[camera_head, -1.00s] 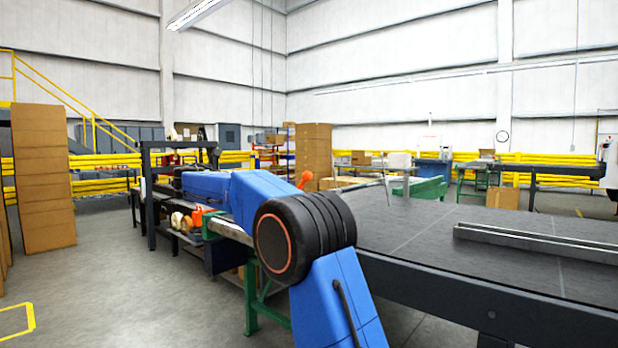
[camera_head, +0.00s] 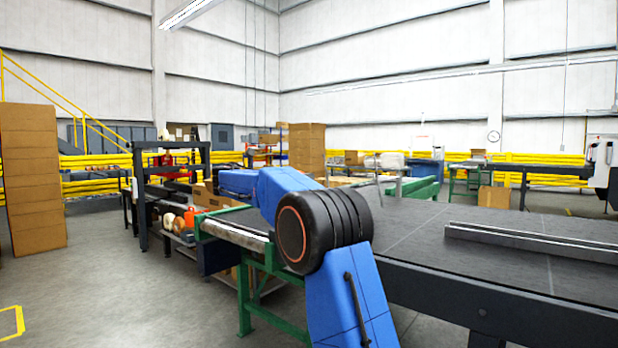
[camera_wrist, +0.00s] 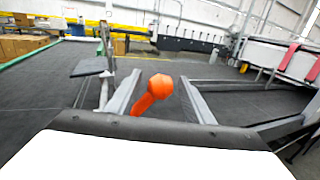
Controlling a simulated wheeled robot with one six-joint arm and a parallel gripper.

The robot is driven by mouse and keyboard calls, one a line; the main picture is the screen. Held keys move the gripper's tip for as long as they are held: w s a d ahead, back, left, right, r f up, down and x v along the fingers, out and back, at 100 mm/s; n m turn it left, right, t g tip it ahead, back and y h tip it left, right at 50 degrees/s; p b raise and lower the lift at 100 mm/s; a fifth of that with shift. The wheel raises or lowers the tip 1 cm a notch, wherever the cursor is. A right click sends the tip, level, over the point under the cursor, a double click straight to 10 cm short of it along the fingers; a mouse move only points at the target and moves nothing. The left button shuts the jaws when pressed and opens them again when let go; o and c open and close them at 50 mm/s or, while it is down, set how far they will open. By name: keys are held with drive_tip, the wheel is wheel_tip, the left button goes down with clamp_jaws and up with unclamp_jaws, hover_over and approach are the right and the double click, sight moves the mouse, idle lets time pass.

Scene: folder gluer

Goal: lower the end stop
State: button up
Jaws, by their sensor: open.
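An orange knob (camera_wrist: 161,86) on an orange stem (camera_wrist: 142,104) shows in the wrist view. My gripper (camera_wrist: 160,78) is open, with one grey finger on each side of the knob in the picture. I cannot tell whether the knob lies fully between the fingers or beyond them, and no contact is visible. The lower end of the stem is hidden by my gripper body. In the head view my blue arm hides the gripper and the knob. I cannot make out which part is the end stop itself.
A dark table (camera_head: 440,225) with a raised metal rail (camera_head: 535,242) lies at right in the head view. A green-framed conveyor (camera_head: 236,233) stands left of my arm. A small dark plate on a post (camera_wrist: 92,66) stands left of the fingers. Floor at left is open.

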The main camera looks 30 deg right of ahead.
drive_tip(key=shift+d, duration=1.9)
clamp_jaws()
